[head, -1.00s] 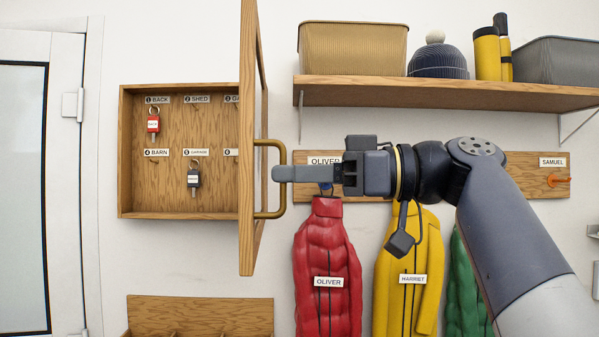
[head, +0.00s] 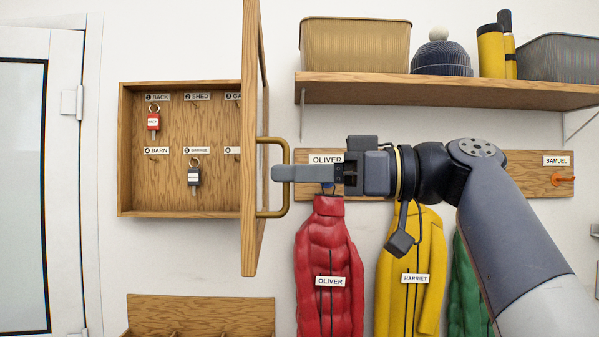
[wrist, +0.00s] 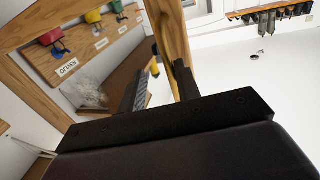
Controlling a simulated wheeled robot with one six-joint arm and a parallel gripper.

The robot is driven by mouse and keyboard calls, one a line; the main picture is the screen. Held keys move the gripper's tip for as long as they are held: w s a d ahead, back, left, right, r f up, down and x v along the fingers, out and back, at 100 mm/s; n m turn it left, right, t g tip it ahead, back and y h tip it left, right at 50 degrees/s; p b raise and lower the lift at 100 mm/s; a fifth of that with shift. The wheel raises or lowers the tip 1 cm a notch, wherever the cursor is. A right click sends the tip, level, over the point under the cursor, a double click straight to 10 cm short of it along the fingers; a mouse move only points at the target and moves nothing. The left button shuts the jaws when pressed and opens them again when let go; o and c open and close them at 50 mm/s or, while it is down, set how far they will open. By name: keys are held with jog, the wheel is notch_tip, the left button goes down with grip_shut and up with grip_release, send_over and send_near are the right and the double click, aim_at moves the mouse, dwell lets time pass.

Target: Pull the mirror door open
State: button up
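The mirror door (head: 250,225) of the wooden key cabinet (head: 180,213) stands swung well out, almost edge-on in the head view. Its brass handle (head: 274,214) sticks out to the right. My gripper (head: 275,173) reaches in from the right, and its near finger crosses in front of the handle bar. In the wrist view the two fingers (wrist: 162,78) are apart, with the door's wooden frame (wrist: 172,30) beyond them. The mirror (wrist: 100,72) there reflects the coat rack.
Keys hang inside the cabinet, including a red-tagged one (head: 153,122). Red (head: 330,250) and yellow (head: 410,255) coats hang below my arm. A loaded wooden shelf (head: 440,90) is above it. A wooden box (head: 200,310) is below the cabinet.

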jog(key=shift+d, duration=0.1)
jog(key=s+d, duration=0.1)
jog(key=d, duration=0.9)
jog(key=shift+s+d, duration=0.2)
jog(key=shift+d, duration=0.1)
jog(key=shift+a, duration=0.1)
jog(key=a, duration=0.3)
jog(key=w+a, duration=0.1)
jog(key=a, duration=0.6)
jog(key=shift+w+a, duration=0.15)
jog(key=shift+a, duration=0.4)
jog(key=shift+d, duration=0.1)
jog(key=shift+r, duration=0.1)
